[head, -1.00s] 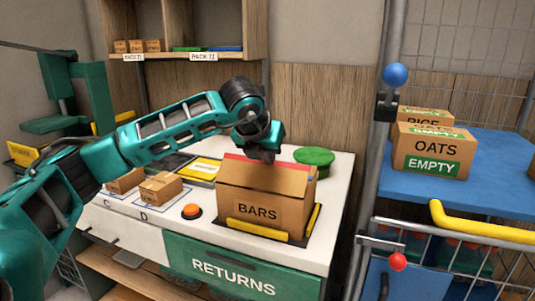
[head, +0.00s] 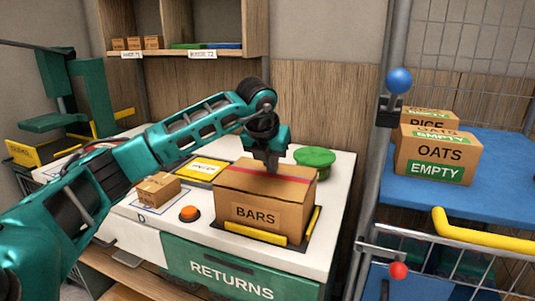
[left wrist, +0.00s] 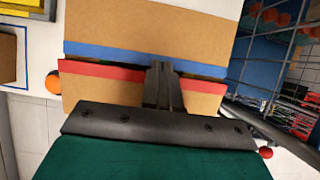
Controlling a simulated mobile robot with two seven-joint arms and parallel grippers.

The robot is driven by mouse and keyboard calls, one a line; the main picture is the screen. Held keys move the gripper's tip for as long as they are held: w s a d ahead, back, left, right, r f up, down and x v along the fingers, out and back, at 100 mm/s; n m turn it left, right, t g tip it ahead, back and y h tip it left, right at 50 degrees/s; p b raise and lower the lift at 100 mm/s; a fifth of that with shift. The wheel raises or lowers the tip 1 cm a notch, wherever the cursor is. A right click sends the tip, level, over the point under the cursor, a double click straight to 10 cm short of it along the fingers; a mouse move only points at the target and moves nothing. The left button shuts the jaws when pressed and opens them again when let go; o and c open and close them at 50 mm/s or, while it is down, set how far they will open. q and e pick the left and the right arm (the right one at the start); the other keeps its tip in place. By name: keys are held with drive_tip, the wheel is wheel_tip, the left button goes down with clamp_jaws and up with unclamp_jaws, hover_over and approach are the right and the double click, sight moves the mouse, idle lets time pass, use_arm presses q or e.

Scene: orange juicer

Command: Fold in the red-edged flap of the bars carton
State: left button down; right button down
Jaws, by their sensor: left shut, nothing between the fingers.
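The bars carton (head: 255,215) stands on the white counter. Its red-edged flap (left wrist: 100,80) is the near one and lies folded down almost flat. Its red edge (head: 250,173) runs across the middle of the top. The blue-edged flap (left wrist: 130,30) also lies down on the far side, with a narrow dark gap between the two edges in the left wrist view. My left gripper (head: 272,172) points down at the carton top, shut and empty, its fingertips (left wrist: 164,72) over the red edge. Whether they touch the flap is unclear. My right gripper is not in view.
A yellow guide (head: 255,232) borders the carton's front. An orange button (head: 189,214) and a small box (head: 158,188) are to its left, a green round object (head: 314,156) behind right. A trolley with an oats box (head: 436,155) stands at right.

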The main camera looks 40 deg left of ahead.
use_arm(q)
drive_tip(key=shift+a+f, duration=0.1)
drive_tip(key=shift+f, duration=0.15)
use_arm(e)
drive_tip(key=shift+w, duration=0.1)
use_arm(q)
drive_tip(key=shift+s+r, duration=0.1)
idle(0.5)
